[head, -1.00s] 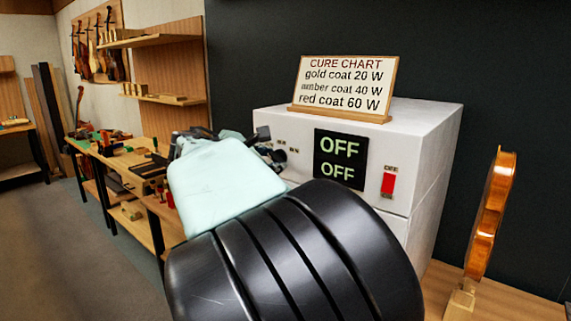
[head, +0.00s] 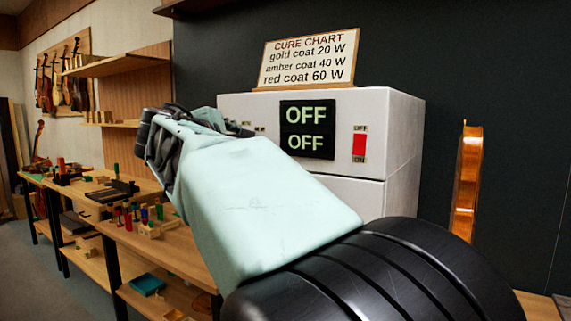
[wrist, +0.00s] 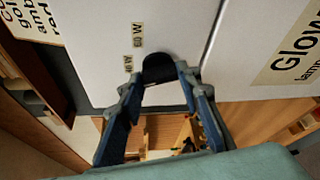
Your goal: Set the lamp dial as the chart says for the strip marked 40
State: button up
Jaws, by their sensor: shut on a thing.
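In the wrist view my gripper (wrist: 159,76) has its two blue fingers on either side of a dark dial (wrist: 158,67) on a white panel and is shut on it. The labels 60 W (wrist: 138,35) and 40 W (wrist: 128,65) are beside the dial; its pointer mark cannot be made out. In the head view my arm hides the dial. The cure chart (head: 309,60) on the lamp cabinet (head: 400,130) reads gold coat 20 W, amber coat 40 W, red coat 60 W. The display (head: 307,129) reads OFF on both lines. No strip marked 40 can be made out.
A red switch (head: 359,145), labelled OFF above and ON below, is on the cabinet front. A violin body (head: 467,180) stands upright to the right. Benches with small tools and blocks (head: 150,222) run along the left. A label starting "Glow" (wrist: 293,45) shows in the wrist view.

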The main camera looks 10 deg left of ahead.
jog(key=m+b, duration=0.1)
jog(key=b, duration=0.1)
jog(key=m+t+b, duration=0.1)
jog(key=b, duration=0.2)
jog(key=shift+f+m+b, duration=0.3)
jog(key=shift+m+b, duration=0.05)
jog(key=shift+m, duration=0.05)
jog(key=shift+r+b, duration=0.15)
jog(key=shift+b, duration=0.2)
jog(key=o, duration=1.2)
jog(key=shift+c, duration=0.2)
jog(key=shift+s, duration=0.1)
jog(key=s, duration=1.2)
